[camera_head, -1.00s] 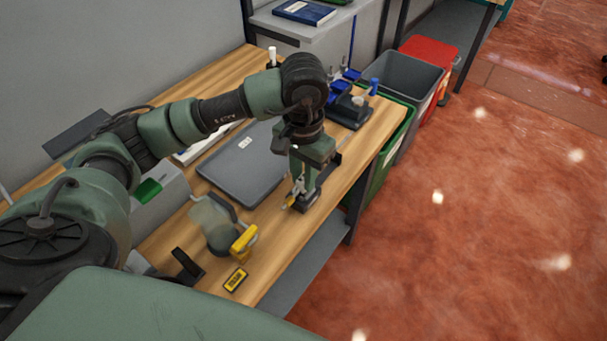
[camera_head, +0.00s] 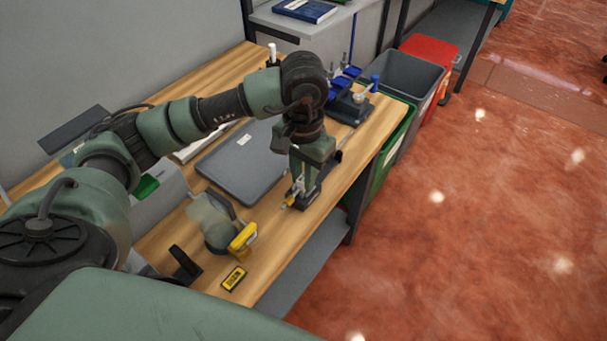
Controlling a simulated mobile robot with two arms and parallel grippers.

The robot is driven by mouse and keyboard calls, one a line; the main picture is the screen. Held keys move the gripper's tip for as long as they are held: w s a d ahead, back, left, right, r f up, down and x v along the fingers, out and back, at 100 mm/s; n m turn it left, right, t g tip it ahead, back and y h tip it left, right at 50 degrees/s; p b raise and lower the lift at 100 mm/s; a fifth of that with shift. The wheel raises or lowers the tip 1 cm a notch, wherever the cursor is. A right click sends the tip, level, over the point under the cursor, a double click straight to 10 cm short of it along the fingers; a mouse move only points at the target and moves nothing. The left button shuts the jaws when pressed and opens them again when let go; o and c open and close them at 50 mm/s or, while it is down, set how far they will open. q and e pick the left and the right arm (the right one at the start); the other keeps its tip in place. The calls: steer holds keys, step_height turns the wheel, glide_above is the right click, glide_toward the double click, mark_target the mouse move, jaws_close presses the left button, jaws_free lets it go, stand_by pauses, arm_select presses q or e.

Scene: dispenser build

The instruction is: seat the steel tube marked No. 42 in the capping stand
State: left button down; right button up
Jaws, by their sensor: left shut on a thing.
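My left gripper (camera_head: 297,190) points down over the front edge of the wooden bench (camera_head: 210,275). It is shut on a small light, steel-coloured piece, which looks like the tube; its number cannot be read. A small dark block (camera_head: 309,198) stands on the bench right at the fingertips. I cannot tell whether it is the capping stand, or whether the held piece is in it or only beside it. A yellowish bit shows at the fingertips. A dark fixture with blue parts (camera_head: 350,109) stands farther back on the bench. My right gripper is not in view.
A flat grey case (camera_head: 240,162) lies left of the gripper. Clear goggles with a yellow part (camera_head: 242,238), a yellow-black label (camera_head: 233,278) and a black holder (camera_head: 185,262) are nearer. Grey (camera_head: 405,80) and red (camera_head: 432,52) bins stand beyond the bench's right end.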

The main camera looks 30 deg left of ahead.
arm_select(q)
steer(key=shift+f, duration=0.15)
steer(key=c, duration=1.2)
jaws_free()
steer(key=shift+c, duration=0.2)
steer(key=shift+o, duration=0.4)
steer(key=shift+o, duration=1.3)
steer(key=shift+r+p, duration=1.1)
steer(key=shift+r, duration=2.45)
